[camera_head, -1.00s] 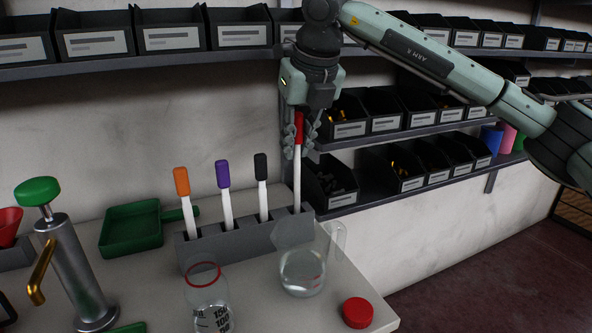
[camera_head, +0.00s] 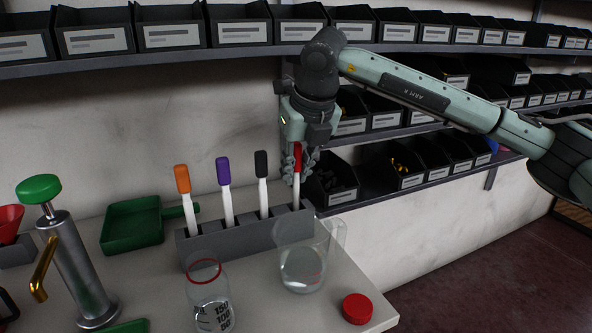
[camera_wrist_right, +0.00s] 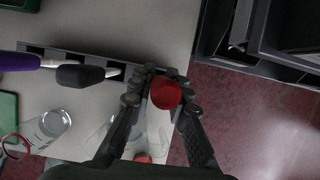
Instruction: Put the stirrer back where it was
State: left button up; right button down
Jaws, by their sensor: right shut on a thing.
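The stirrer (camera_head: 297,190) has a red handle and a white shaft. It stands upright at the right end of the grey rack (camera_head: 240,240), its lower end inside the rack's last slot. My right gripper (camera_head: 298,165) is shut on its red handle from above. In the right wrist view the red handle top (camera_wrist_right: 165,94) sits between the fingers. Stirrers with orange (camera_head: 182,178), purple (camera_head: 223,171) and black (camera_head: 262,163) handles stand in the other slots. The bottom of the slot is hidden. My left gripper is not in view.
A glass beaker (camera_head: 303,268) and a graduated bottle (camera_head: 208,292) stand in front of the rack. A red cap (camera_head: 357,308) lies near the table's right edge. A green tray (camera_head: 132,226) is at left. Shelves with black bins (camera_head: 238,24) are behind my right arm.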

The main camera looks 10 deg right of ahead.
jog(key=c, duration=1.5)
grip_release()
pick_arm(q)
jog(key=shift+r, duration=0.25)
pick_arm(e)
jog(key=shift+o, duration=0.2)
jog(key=shift+r, duration=0.45)
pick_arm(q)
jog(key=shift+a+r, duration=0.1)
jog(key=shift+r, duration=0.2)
pick_arm(e)
jog(key=v, duration=1.1)
jog(key=shift+s+r, duration=0.15)
jog(key=shift+r, duration=0.05)
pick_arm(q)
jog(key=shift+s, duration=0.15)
pick_arm(e)
jog(key=shift+d, duration=0.1)
